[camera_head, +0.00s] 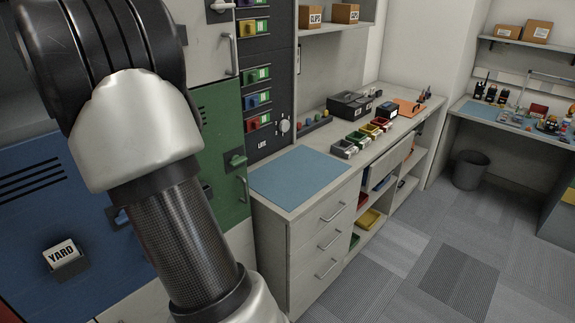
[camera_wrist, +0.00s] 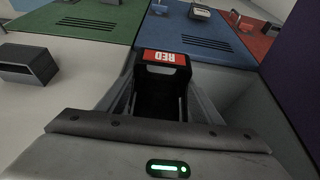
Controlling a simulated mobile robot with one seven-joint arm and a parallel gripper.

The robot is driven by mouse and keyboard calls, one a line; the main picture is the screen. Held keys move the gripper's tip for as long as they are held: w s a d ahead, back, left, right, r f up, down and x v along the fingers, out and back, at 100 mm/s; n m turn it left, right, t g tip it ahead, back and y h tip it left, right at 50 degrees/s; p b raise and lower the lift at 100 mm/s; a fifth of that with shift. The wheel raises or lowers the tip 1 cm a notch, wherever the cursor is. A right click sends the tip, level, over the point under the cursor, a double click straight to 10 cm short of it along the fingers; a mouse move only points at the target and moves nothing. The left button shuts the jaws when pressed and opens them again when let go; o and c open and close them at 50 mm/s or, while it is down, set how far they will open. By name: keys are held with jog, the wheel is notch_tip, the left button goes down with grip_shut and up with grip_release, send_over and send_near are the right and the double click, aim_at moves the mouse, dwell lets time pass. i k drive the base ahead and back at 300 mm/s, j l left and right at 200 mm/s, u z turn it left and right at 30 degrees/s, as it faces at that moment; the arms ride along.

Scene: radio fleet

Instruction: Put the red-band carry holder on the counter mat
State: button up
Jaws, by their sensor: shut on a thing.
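The red-band carry holder (camera_wrist: 165,58) is a black holder with a red label reading RED; it shows in the wrist view, between the fingers of my gripper (camera_wrist: 163,100). My gripper is shut on it, with blue and green locker doors beyond. The lower part of the holder is in shadow. In the head view my arm fills the left side, and the gripper and holder are out of sight. The counter mat (camera_head: 300,172) is a flat blue mat on the near end of the counter, bare of objects.
The counter (camera_head: 352,160) runs back along the wall, with small coloured bins (camera_head: 367,135) and a black case (camera_head: 350,105) beyond the mat. A green locker door (camera_head: 222,140) and a dark panel of coloured holders (camera_head: 257,100) stand left of it. A waste bin (camera_head: 470,169) stands on the open floor.

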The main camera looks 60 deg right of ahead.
aim_at(311, 175)
jog(key=k+l, duration=0.25)
jog(key=l, duration=0.15)
jog(key=k+l+z, duration=0.1)
jog(key=k+l, duration=0.15)
jog(key=l, duration=0.6)
jog(key=k+l+z, duration=0.1)
jog(key=l, duration=0.4)
jog(key=i+l, duration=0.1)
jog(key=l, duration=0.85)
jog(key=i+l+z, duration=0.15)
jog(key=i+l, duration=0.45)
jog(key=l, duration=0.15)
